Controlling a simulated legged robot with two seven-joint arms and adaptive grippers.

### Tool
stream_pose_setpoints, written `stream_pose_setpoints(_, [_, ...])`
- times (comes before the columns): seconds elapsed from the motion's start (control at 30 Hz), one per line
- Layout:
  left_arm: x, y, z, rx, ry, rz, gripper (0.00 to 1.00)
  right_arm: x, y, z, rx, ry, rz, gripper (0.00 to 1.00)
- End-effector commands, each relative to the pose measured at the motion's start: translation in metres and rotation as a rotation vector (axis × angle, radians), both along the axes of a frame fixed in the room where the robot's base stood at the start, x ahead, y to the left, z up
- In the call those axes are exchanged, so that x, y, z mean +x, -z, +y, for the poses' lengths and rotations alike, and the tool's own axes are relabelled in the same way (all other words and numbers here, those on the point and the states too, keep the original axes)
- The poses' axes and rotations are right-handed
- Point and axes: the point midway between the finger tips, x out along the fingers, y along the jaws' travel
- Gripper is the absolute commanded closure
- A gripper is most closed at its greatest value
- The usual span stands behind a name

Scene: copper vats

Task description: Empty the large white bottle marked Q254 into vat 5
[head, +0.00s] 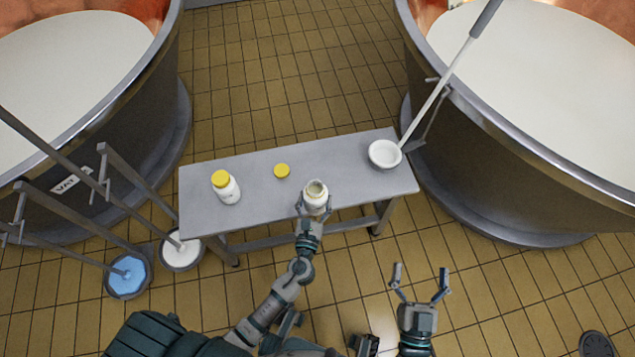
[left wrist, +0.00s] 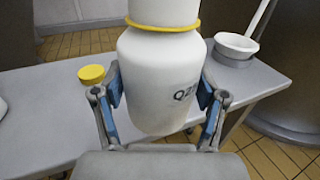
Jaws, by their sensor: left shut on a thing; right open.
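The large white bottle (head: 316,196) is uncapped, with its open mouth facing up. In the left wrist view the bottle (left wrist: 160,80) shows a yellow ring at the neck and dark lettering that starts "Q2"; the rest is turned out of sight. My left gripper (head: 314,208) is shut on the bottle's sides at the front edge of the table; in the left wrist view its fingers (left wrist: 160,98) flank the body. The bottle looks upright. My right gripper (head: 420,284) is open and empty, in front of the table. A vat (head: 75,195) at left bears a plate reading "VAT"; its number is unreadable.
On the grey table (head: 260,203) stand a capped white bottle (head: 230,192), a yellow cap (head: 282,171) and a white ladle bowl (head: 384,154) with a long handle. Another vat (head: 500,150) stands right. Long-handled tools with blue (head: 127,276) and white (head: 180,250) heads stand left.

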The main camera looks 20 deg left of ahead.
Motion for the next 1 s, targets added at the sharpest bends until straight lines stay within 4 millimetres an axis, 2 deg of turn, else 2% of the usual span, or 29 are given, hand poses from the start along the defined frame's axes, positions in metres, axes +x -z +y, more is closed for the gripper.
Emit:
stream_pose_setpoints(0.1, [-0.014, -0.003, -0.002, 0.001, 0.0, -0.002, 0.81, 0.001, 0.003, 0.0, -0.009, 0.0, 0.029, 0.04])
stream_pose_setpoints(0.2, [-0.02, -0.006, -0.004, 0.002, 0.0, -0.004, 0.81, 0.003, 0.007, 0.0, -0.021, 0.0, 0.064, 0.04])
stream_pose_setpoints(0.37, [-0.019, -0.017, -0.004, 0.002, 0.0, -0.008, 0.81, 0.004, 0.023, -0.002, -0.062, 0.001, 0.196, 0.04])
stream_pose_setpoints(0.47, [-0.016, -0.027, -0.004, 0.002, 0.0, -0.009, 0.81, 0.002, 0.041, -0.005, -0.102, 0.001, 0.329, 0.04])
stream_pose_setpoints(0.7, [-0.01, -0.043, -0.004, 0.002, 0.0, -0.007, 0.81, -0.017, 0.087, -0.017, -0.191, 0.005, 0.649, 0.04])
stream_pose_setpoints(1.0, [-0.006, -0.051, -0.004, 0.004, -0.001, -0.003, 0.81, -0.044, 0.118, -0.029, -0.25, 0.01, 0.881, 0.04])
